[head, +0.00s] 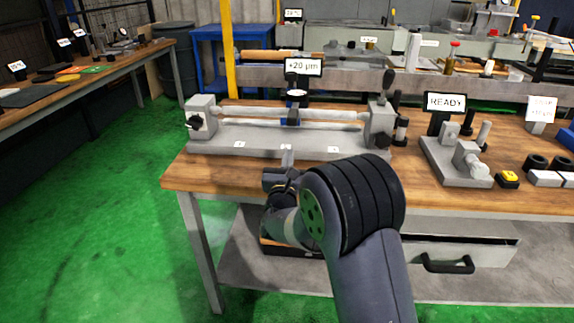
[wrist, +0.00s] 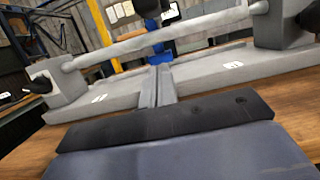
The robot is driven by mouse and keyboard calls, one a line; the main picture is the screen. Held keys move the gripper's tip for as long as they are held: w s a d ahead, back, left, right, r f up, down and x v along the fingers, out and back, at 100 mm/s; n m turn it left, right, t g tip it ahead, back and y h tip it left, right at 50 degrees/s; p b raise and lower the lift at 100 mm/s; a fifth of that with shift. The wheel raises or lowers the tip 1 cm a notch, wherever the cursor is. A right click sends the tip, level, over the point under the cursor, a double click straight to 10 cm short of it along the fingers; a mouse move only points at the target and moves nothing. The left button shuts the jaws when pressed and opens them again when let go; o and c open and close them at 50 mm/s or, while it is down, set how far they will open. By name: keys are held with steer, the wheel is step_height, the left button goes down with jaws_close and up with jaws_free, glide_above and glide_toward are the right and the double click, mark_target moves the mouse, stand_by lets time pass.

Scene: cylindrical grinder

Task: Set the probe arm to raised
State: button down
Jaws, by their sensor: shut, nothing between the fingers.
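The measuring bench (head: 265,139) is a grey base on the wooden table, with a pale bar (head: 345,115) held between two end blocks. At its middle stands a small blue and black piece with a round dial (head: 296,93), which looks like the probe; its arm position is too small to tell. In the wrist view its blue part (wrist: 157,27) shows behind the bar, cut off at the top. My gripper (head: 287,153) is shut and empty at the front edge of the base, in front of the probe. Its grey fingers (wrist: 158,82) point toward the bar.
A display reading +20 µm (head: 303,67) stands behind the bar. To the right are a READY sign (head: 446,102), a grey fixture (head: 455,170) and a yellow button (head: 508,177). A drawer (head: 465,252) is under the table. Green floor is free at left.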

steer(key=x, duration=0.5)
steer(key=shift+s+r+p, duration=0.15)
steer(key=shift+r+p, duration=0.05)
steer(key=shift+r, duration=0.75)
steer(key=shift+s+r+p, duration=0.1)
steer(key=shift+r+p, duration=0.05)
steer(key=shift+r, duration=0.85)
steer(key=shift+r, duration=0.1)
